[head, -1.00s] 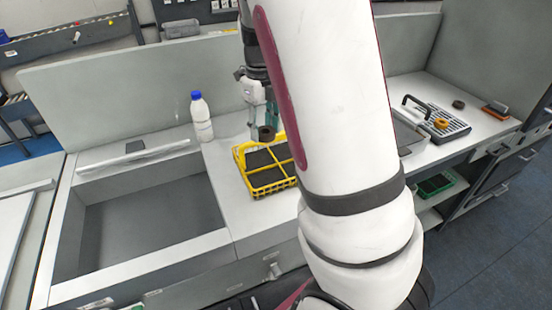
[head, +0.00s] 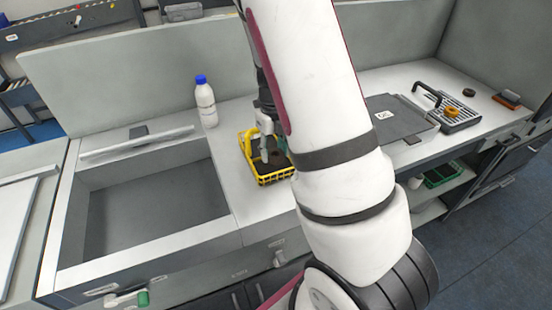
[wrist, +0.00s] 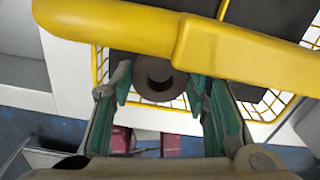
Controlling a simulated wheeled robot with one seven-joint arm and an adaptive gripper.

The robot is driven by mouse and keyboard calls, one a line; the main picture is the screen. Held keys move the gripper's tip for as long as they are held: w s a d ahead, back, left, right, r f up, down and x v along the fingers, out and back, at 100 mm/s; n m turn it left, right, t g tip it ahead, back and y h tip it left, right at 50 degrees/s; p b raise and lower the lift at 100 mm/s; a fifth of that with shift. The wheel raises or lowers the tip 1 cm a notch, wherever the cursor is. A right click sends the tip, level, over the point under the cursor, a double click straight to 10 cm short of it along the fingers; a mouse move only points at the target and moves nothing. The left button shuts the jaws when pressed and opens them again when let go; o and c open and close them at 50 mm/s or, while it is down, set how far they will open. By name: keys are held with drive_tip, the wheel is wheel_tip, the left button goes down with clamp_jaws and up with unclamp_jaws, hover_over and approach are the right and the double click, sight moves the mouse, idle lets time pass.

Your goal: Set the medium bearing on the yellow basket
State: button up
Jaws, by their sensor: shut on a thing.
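The yellow basket (head: 272,181) stands on the counter right of the sink, with dark padding inside. Its thick yellow handle (wrist: 110,25) crosses the top of the wrist view. My gripper (head: 277,155) is at the basket, over its inside. In the wrist view, my gripper (wrist: 160,92) has its teal fingers on both sides of a dark ring-shaped bearing (wrist: 154,76) and is shut on it. The bearing is near the basket's wire side, close to the handle. I cannot tell whether it touches the padding. My arm hides part of the counter.
A white bottle with a blue cap (head: 206,104) stands behind the basket to the left. The open sink (head: 150,205) is left. To the right are a grey flat-topped device (head: 395,120), a slotted tray (head: 465,110) with an orange ring, and a dark ring (head: 469,93).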

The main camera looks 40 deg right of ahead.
sight(274, 153)
drive_tip(key=shift+f, duration=1.9)
drive_tip(key=shift+f, duration=0.1)
drive_tip(key=shift+f, duration=0.15)
drive_tip(key=o, duration=1.2)
drive_tip(key=shift+o, duration=0.2)
